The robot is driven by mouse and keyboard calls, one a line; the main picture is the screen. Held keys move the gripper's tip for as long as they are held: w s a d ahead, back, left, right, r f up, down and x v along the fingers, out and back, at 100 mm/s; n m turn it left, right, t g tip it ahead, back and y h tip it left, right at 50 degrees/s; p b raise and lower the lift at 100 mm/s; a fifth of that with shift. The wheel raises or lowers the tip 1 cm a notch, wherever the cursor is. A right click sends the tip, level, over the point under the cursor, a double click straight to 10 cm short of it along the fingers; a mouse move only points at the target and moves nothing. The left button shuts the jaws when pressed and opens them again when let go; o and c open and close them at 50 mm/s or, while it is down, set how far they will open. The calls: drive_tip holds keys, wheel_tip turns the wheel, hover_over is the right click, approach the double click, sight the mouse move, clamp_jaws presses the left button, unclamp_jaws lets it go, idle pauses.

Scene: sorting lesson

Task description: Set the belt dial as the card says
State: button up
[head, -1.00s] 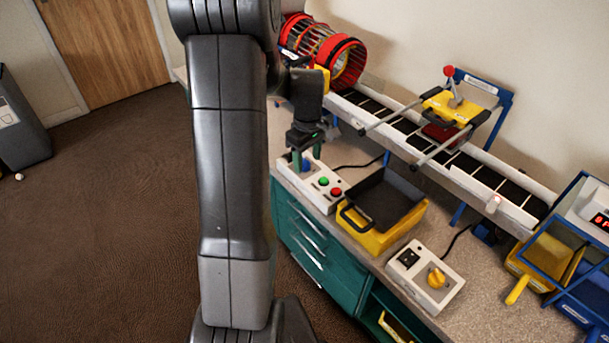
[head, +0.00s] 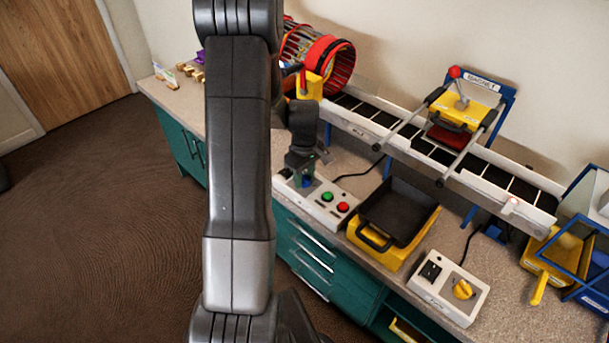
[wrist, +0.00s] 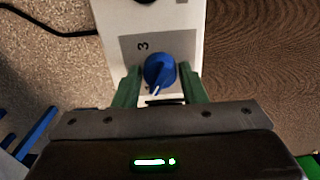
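The blue belt dial (wrist: 158,72) sits on a grey plate on a white control box (head: 330,206). In the head view my gripper (head: 303,178) is low over the box's left end and mostly hides the dial. A small upright card-like item (head: 165,76) stands at the counter's far left; its writing is unreadable.
The box also has a green button (head: 327,197) and a red button (head: 343,207). A yellow bin with a black tray (head: 392,215) stands to its right, then a box with a yellow knob (head: 463,289). The conveyor belt (head: 415,147) runs behind.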

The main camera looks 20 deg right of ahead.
drive_tip(key=c, duration=0.5)
drive_tip(key=shift+m, duration=0.4)
drive_tip(key=m+b, duration=0.1)
drive_tip(key=m, duration=0.4)
drive_tip(key=shift+b, duration=0.35)
drive_tip(key=m, duration=0.6)
drive_tip(key=shift+b, duration=0.4)
drive_tip(key=shift+r, duration=0.1)
drive_tip(key=o, duration=1)
drive_tip(key=shift+c, duration=0.2)
